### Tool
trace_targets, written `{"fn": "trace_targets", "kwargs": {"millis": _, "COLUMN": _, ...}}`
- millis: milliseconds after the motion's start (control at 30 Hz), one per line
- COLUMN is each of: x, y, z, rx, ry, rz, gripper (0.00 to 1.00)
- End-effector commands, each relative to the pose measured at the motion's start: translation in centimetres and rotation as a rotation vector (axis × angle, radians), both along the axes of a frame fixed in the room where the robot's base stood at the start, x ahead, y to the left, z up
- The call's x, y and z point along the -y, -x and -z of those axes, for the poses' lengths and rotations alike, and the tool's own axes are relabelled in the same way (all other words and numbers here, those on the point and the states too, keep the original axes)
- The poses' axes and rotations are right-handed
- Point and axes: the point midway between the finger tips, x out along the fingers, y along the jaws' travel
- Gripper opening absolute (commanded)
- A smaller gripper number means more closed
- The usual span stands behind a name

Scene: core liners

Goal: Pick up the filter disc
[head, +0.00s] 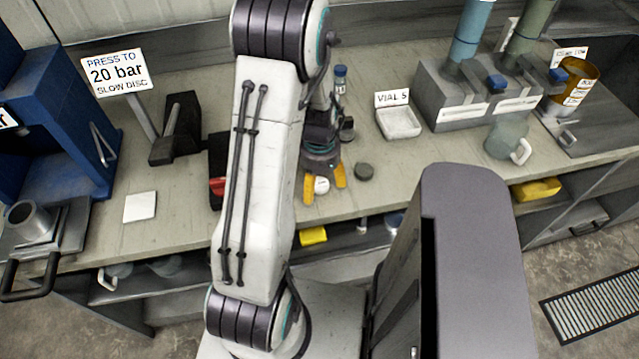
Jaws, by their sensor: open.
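My gripper (324,187) points down over the bench, its two yellow fingers apart. A small white round piece (321,185) shows between the fingers; it looks like the filter disc, though its markings are too small to read. I cannot tell whether the fingers touch it. My arm hides part of the bench to the left of the gripper.
A white tray (399,123) by the "VIAL S" sign and a grey block with tubes (470,105) stand at the right. A white square (140,206) lies left, near a blue press (60,120). A grey mug (507,138) stands right. The bench's front edge is close.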

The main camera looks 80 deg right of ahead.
Motion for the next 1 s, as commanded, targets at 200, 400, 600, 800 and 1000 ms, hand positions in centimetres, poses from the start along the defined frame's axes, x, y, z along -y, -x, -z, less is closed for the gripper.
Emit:
{"fn": "trace_targets", "kwargs": {"millis": 200, "x": -0.01, "y": -0.01, "z": 0.0, "rx": 0.0, "ry": 0.0, "rz": 0.0, "gripper": 0.73}}
{"fn": "trace_targets", "kwargs": {"millis": 400, "x": -0.01, "y": -0.01, "z": -0.02, "rx": 0.0, "ry": 0.0, "rz": 0.0, "gripper": 0.55}}
{"fn": "trace_targets", "kwargs": {"millis": 600, "x": 0.0, "y": 0.0, "z": -0.03, "rx": 0.0, "ry": 0.0, "rz": 0.0, "gripper": 0.37}}
{"fn": "trace_targets", "kwargs": {"millis": 800, "x": -0.01, "y": -0.01, "z": -0.03, "rx": 0.0, "ry": 0.0, "rz": 0.0, "gripper": 0.21}}
{"fn": "trace_targets", "kwargs": {"millis": 1000, "x": -0.01, "y": 0.0, "z": -0.01, "rx": 0.0, "ry": 0.0, "rz": 0.0, "gripper": 0.21}}
